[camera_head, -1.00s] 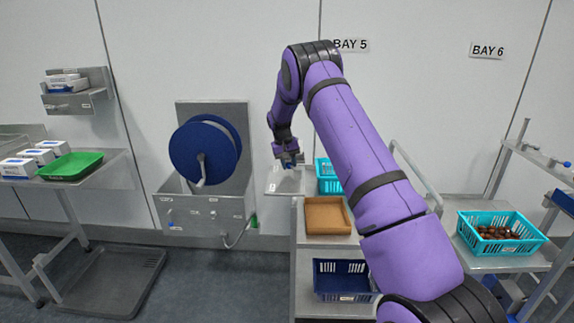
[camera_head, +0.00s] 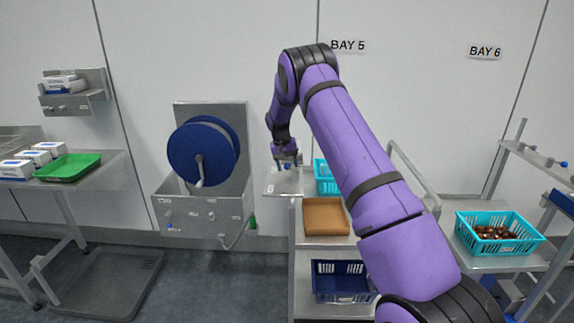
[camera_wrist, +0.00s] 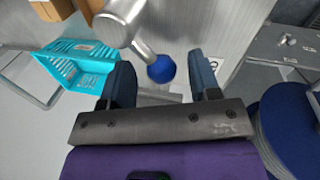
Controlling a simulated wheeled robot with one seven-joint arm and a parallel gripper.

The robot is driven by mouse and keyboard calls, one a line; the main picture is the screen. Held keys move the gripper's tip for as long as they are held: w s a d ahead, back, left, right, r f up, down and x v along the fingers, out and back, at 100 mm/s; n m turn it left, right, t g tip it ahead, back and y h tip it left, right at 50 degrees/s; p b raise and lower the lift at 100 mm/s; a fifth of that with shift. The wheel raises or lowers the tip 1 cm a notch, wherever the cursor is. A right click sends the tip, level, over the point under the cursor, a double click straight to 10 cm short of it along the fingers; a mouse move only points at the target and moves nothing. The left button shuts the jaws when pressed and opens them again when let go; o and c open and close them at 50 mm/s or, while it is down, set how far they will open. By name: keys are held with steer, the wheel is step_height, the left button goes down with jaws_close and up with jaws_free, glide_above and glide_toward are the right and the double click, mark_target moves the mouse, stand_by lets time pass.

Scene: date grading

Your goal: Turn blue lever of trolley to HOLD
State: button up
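The trolley (camera_head: 292,262) stands in front of the wall under BAY 5, partly hidden by my arm. Its lever shows in the wrist view as a thick metal arm (camera_wrist: 138,42) ending in a blue knob (camera_wrist: 162,69). My gripper (camera_wrist: 162,80) is open, with one dark finger on each side of the knob. I cannot tell whether a finger touches it. In the head view my gripper (camera_head: 287,162) points down at the trolley's far left corner, where the lever is mostly hidden. The HOLD mark cannot be read.
A turquoise basket (camera_head: 325,182), a brown tray (camera_head: 326,217) and a dark blue crate (camera_head: 341,282) sit on the trolley. A blue hose reel (camera_head: 203,151) hangs to the left. Another turquoise basket (camera_head: 499,236) holding dates stands at right. Floor is open left of the trolley.

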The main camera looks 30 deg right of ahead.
steer(key=shift+r, duration=0.1)
step_height(320, 180, up, 10)
steer(key=a, duration=0.1)
steer(key=shift+w+a+r, duration=0.2)
steer(key=shift+w+a, duration=0.2)
steer(key=shift+w, duration=0.05)
stand_by(0.4)
